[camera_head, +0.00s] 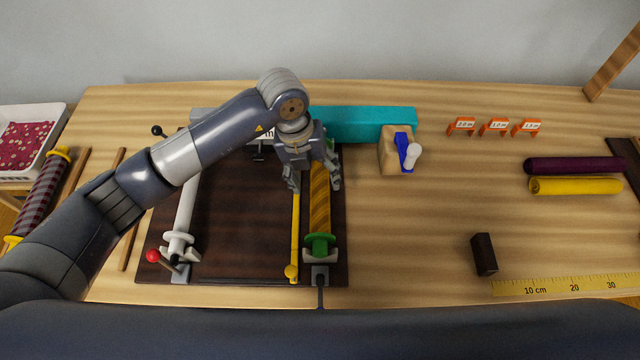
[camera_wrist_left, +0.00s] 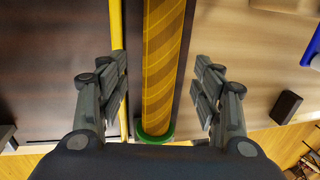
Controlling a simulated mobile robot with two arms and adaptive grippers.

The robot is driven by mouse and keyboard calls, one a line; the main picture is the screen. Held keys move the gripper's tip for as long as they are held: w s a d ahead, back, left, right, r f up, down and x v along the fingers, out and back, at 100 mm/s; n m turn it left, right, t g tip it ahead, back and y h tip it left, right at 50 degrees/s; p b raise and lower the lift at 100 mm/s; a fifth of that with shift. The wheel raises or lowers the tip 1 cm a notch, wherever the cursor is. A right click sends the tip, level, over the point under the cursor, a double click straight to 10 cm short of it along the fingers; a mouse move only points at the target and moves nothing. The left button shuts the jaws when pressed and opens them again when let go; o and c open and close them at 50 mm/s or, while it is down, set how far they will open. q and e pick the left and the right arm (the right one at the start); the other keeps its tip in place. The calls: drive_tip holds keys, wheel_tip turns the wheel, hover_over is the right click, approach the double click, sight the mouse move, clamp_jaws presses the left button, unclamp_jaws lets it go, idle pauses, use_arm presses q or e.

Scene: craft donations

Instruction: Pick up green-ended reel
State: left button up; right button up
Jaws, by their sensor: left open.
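The green-ended reel (camera_head: 319,205) carries gold striped ribbon or cloth and lies lengthwise along the right side of the dark board, its near green end (camera_head: 319,243) resting at a grey holder. My left gripper (camera_head: 314,186) is above the far part of the reel, pointing down, with its fingers apart on either side. In the left wrist view the reel (camera_wrist_left: 162,65) runs between the two open fingers, with a gap on each side, and its green end (camera_wrist_left: 155,134) shows at the bottom. My right gripper is not in view.
A yellow rod (camera_head: 295,235) lies close left of the reel. The dark board (camera_head: 240,225) also bears a white roller (camera_head: 186,205) and a red-knobbed lever (camera_head: 153,256). A teal block (camera_head: 365,122) and a wooden block with a blue part (camera_head: 393,158) stand behind.

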sight(318, 185)
use_arm(q)
drive_tip(key=shift+d+f+p, duration=0.1)
drive_tip(key=shift+f+p, duration=0.25)
drive_tip(key=shift+f, duration=0.3)
drive_tip(key=f, duration=0.1)
drive_tip(key=f+p, duration=0.1)
drive_tip(key=f, duration=0.1)
drive_tip(key=shift+d+f, duration=0.25)
drive_tip(key=shift+d, duration=0.1)
drive_tip(key=shift+d+f, duration=0.1)
drive_tip(key=shift+f, duration=0.3)
drive_tip(key=shift+c, duration=0.5)
drive_tip(key=c, duration=1.2)
